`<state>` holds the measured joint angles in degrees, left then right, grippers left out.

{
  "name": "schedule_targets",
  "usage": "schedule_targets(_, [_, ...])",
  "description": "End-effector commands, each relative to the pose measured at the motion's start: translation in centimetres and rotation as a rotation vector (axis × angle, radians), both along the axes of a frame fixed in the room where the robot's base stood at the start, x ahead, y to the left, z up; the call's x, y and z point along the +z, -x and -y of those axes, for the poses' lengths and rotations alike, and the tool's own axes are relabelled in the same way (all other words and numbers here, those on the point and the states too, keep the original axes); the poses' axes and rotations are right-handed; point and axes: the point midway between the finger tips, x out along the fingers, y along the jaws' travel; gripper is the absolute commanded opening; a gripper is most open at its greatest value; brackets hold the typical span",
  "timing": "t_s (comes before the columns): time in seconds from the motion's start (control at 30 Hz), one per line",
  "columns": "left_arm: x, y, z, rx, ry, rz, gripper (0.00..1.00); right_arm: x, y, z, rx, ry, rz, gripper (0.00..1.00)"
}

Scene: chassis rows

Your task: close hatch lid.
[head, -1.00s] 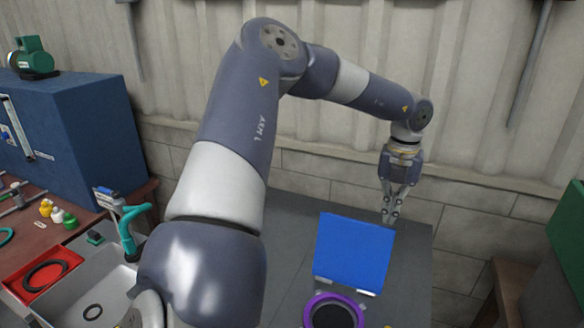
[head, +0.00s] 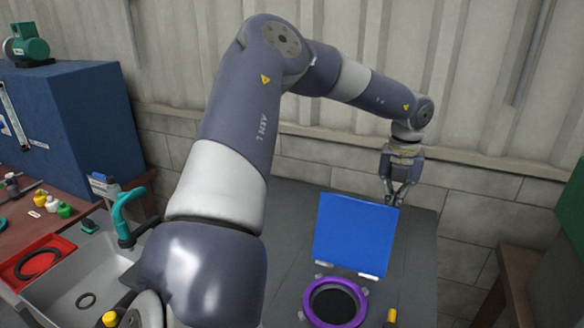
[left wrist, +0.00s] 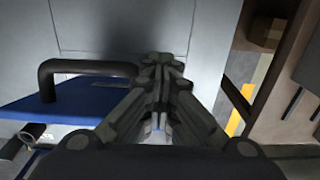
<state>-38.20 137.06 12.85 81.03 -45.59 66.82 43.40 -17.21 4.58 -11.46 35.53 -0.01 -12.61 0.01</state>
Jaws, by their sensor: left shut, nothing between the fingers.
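The blue hatch lid (head: 354,236) stands open and upright behind the purple ring (head: 312,312) of the hatch opening (head: 334,304). Hinge pieces show at its lower edge. My left gripper (head: 393,203) is shut and empty, pointing down at the lid's upper right corner, seemingly behind it; I cannot tell whether it touches. In the left wrist view the shut fingers (left wrist: 158,125) are beside the blue lid (left wrist: 60,104), which carries a dark handle (left wrist: 90,66). My right gripper is not in view.
The hatch sits on a grey bench top (head: 285,225) against the wall. A yellow-capped item (head: 391,317) stands right of the ring.

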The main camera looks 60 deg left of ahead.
Motion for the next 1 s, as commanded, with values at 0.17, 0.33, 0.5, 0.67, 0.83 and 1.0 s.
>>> schedule_targets(0.17, [-0.5,0.5,0.0,0.001,-0.003,-0.010,0.00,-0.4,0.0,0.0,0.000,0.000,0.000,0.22])
schedule_targets(0.33, [-0.6,1.5,0.7,0.000,-0.003,-0.013,0.00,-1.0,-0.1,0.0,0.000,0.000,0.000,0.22])
schedule_targets(0.5, [-0.6,2.5,1.4,0.000,-0.004,-0.017,0.00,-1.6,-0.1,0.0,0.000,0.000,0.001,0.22])
schedule_targets(0.67, [-0.6,3.4,2.1,0.000,-0.004,-0.018,0.00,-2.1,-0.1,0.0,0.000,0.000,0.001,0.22])
schedule_targets(0.83, [-0.6,4.3,2.9,0.001,-0.005,-0.019,0.00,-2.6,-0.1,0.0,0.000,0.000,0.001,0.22])
schedule_targets(1.0, [-0.6,5.3,3.6,0.000,-0.005,-0.020,0.00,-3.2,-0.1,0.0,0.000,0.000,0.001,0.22])
